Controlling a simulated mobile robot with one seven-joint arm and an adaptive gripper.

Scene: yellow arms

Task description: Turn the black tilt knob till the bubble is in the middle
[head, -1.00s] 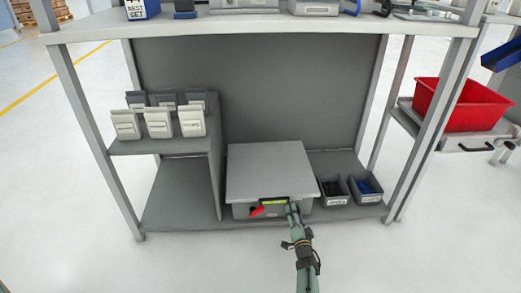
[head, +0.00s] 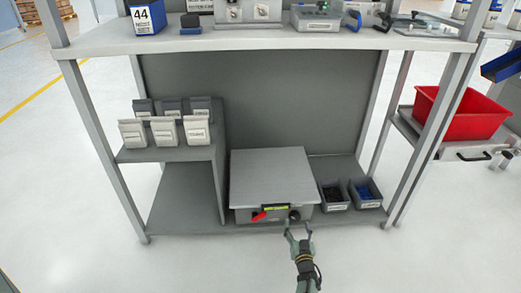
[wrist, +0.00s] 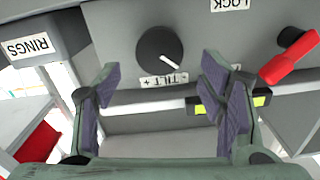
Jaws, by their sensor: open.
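The black tilt knob (head: 294,215) is on the front of a grey box with a flat top (head: 272,176). In the wrist view the knob (wrist: 160,50) shows whole, its white mark pointing to the lower right, beside a TILT label. My gripper (head: 298,231) is open and empty, just in front of the knob and apart from it. In the wrist view its fingers (wrist: 160,100) are spread below the knob. The yellow-green level vial (head: 275,208) is left of the knob; a finger partly covers it in the wrist view (wrist: 260,101). I cannot make out the bubble.
A red lever (head: 260,216) sits left of the knob, near a LOCK label (wrist: 230,4). Small grey bins (head: 334,196) stand right of the box. A divider and shelf with packets (head: 165,132) are on the left. The floor in front is clear.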

